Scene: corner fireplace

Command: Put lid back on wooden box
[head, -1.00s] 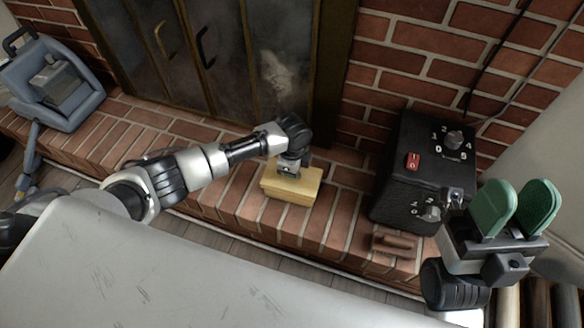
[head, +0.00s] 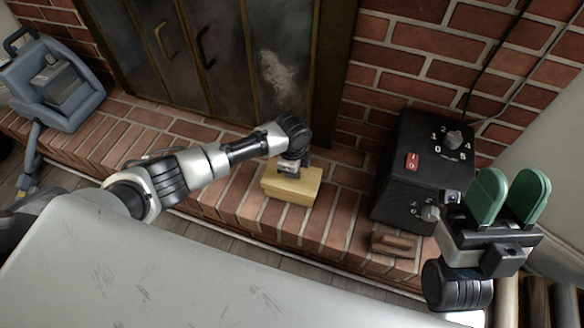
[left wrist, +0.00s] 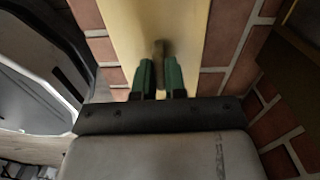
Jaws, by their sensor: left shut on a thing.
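The pale yellow wooden box (head: 309,192) sits on the brick hearth in the middle of the head view. My left gripper (head: 289,169) is directly above it, reaching down to its top. In the left wrist view, the green fingertips (left wrist: 160,80) are closed on a small brownish handle (left wrist: 160,48) that stands on a long pale wooden surface, which looks like the lid (left wrist: 185,25). The lid appears to be at the box's top; I cannot tell whether it is fully seated. My right gripper (head: 509,197) is open and empty at the right, with its green fingers pointing up.
A black control box (head: 405,185) with knobs and a red switch stands right of the wooden box. A small brown object (head: 393,244) lies in front of it. A grey-blue device (head: 50,85) stands at the far left. Dark fireplace doors (head: 200,60) rise behind the hearth.

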